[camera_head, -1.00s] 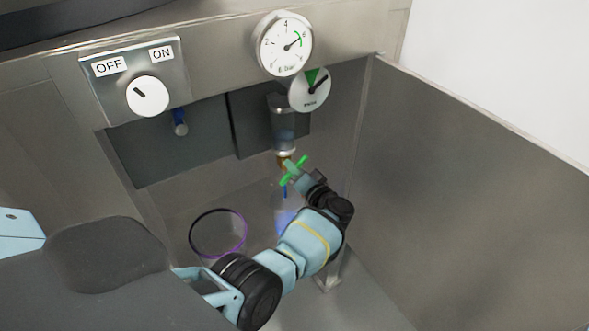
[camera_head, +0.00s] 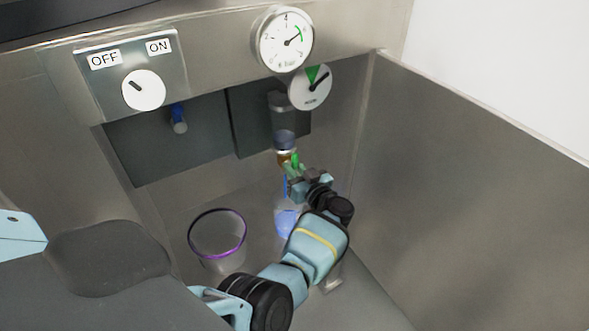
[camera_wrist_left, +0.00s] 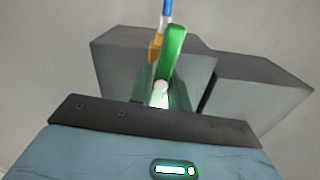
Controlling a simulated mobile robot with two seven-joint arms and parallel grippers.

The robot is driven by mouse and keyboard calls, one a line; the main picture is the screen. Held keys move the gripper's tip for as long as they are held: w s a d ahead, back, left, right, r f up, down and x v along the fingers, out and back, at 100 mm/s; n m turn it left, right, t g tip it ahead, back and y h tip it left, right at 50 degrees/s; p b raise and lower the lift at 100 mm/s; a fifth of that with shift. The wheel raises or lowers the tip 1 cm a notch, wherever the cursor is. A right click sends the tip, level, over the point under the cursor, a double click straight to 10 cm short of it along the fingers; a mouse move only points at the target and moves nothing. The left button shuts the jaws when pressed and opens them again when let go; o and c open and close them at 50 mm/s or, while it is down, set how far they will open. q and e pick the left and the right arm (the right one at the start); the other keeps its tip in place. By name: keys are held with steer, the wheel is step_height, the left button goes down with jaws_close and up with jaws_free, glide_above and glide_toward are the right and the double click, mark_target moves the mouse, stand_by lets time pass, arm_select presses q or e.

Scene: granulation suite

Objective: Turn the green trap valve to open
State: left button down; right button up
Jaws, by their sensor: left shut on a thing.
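The green trap valve handle (camera_head: 295,160) sits below a clear cylinder (camera_head: 283,125) with a brass fitting, under the steel panel. My left gripper (camera_head: 299,174) reaches it from below right and is shut on the handle, hiding much of it. In the left wrist view, the green handle (camera_wrist_left: 172,44) stands upright between the gripper's fingers, with a brass piece and a blue tube behind it. My right gripper is in neither view.
A clear container with a purple rim (camera_head: 217,251) stands left of my arm. A blue-bottomed vessel (camera_head: 287,222) is below the valve. A pressure gauge (camera_head: 285,40), a smaller dial (camera_head: 310,88) and an OFF/ON knob (camera_head: 144,90) are above. A steel wall (camera_head: 470,190) bounds the right.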

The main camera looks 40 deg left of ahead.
arm_select(q)
steer(key=shift+f+n, duration=0.1)
steer(key=shift+n, duration=0.5)
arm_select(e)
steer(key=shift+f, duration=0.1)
arm_select(q)
steer(key=c, duration=1.3)
jaws_free()
steer(key=shift+c, duration=0.2)
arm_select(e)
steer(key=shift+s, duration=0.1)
arm_select(q)
steer(key=shift+s+d, duration=0.1)
steer(key=shift+d, duration=0.05)
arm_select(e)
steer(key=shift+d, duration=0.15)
